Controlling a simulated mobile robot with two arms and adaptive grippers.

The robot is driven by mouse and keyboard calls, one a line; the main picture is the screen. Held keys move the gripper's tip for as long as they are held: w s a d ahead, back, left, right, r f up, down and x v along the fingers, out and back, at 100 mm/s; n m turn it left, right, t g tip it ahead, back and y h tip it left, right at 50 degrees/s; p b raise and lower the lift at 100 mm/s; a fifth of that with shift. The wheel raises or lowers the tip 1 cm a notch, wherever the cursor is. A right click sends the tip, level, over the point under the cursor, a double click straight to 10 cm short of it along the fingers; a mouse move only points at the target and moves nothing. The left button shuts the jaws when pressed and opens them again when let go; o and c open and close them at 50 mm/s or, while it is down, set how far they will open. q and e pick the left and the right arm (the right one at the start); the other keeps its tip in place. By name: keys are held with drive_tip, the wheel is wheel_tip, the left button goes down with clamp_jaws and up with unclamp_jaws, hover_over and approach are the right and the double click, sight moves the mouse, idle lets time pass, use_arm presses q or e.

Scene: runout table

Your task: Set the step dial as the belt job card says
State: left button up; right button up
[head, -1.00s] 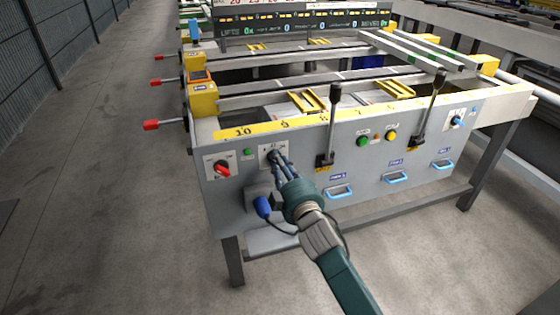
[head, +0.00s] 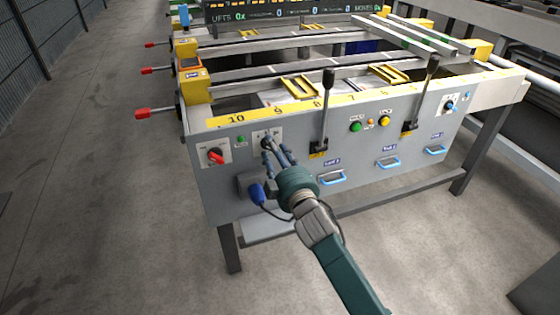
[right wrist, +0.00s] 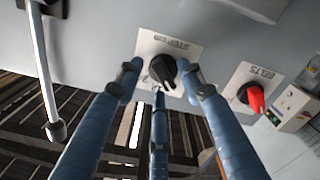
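The step dial is a black knob on a white plate marked STEP CM, low on the left of the grey front panel. In the right wrist view the step dial (right wrist: 163,70) sits between the fingertips, its pale pointer mark toward the bottom of the picture. In the head view its plate (head: 263,136) is partly hidden by my right gripper (head: 275,154). In the right wrist view that gripper (right wrist: 160,80) has its fingers spread around the knob, with gaps at both sides. My left gripper is out of view. I cannot make out a belt job card.
A red BELTS dial (head: 215,157) is left of the step dial; it also shows in the wrist view (right wrist: 252,97). Black levers (head: 326,105) and blue handles (head: 332,178) lie to the right. Floor at left is clear.

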drive_tip(key=v, duration=1.1)
drive_tip(key=shift+s, duration=0.15)
